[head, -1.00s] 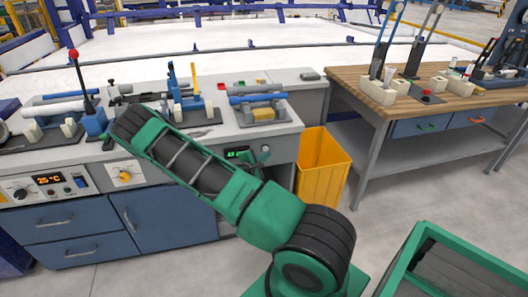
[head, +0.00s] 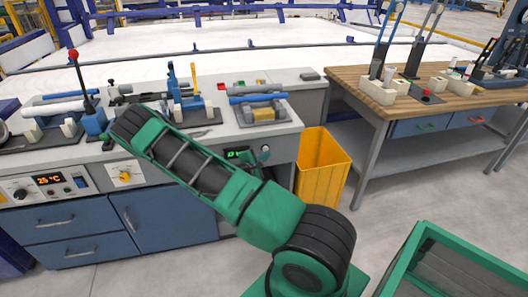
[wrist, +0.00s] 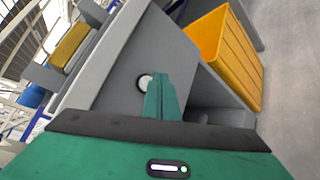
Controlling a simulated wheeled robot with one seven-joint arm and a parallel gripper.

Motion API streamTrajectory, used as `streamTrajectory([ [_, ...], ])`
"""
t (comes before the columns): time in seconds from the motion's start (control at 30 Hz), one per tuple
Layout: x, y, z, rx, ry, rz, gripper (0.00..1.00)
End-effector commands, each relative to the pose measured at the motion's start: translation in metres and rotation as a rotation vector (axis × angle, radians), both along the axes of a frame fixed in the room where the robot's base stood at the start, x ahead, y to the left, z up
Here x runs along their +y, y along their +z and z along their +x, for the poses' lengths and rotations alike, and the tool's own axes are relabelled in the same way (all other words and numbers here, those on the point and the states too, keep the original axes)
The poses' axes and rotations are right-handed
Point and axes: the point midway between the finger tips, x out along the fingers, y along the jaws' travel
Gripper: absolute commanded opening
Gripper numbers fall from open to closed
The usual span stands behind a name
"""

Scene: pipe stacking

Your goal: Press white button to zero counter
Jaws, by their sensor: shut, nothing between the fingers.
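The white button (wrist: 145,82) is a round white disc in a dark ring on the grey front panel of the bench, in the wrist view. My gripper (wrist: 161,78) is shut and empty. Its green fingertips overlap the button's right edge in that view; I cannot tell whether they touch it. In the head view the counter (head: 238,155) shows as a small dark display with green digits too small to read surely.
A yellow bin (head: 322,168) stands on the floor right of the grey bench (head: 232,131); it also shows in the wrist view (wrist: 228,55). A wooden-topped table (head: 455,105) with tools is farther right. A green-framed cart (head: 412,262) is at the lower right.

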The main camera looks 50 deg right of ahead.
Motion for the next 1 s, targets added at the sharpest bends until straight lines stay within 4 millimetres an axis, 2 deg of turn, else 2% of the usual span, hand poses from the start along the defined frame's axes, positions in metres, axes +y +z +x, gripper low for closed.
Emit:
streamTrajectory([
  [1.0, -0.0057, 0.0011, 0.0082, -0.001, 0.0, 0.0, 0.0],
])
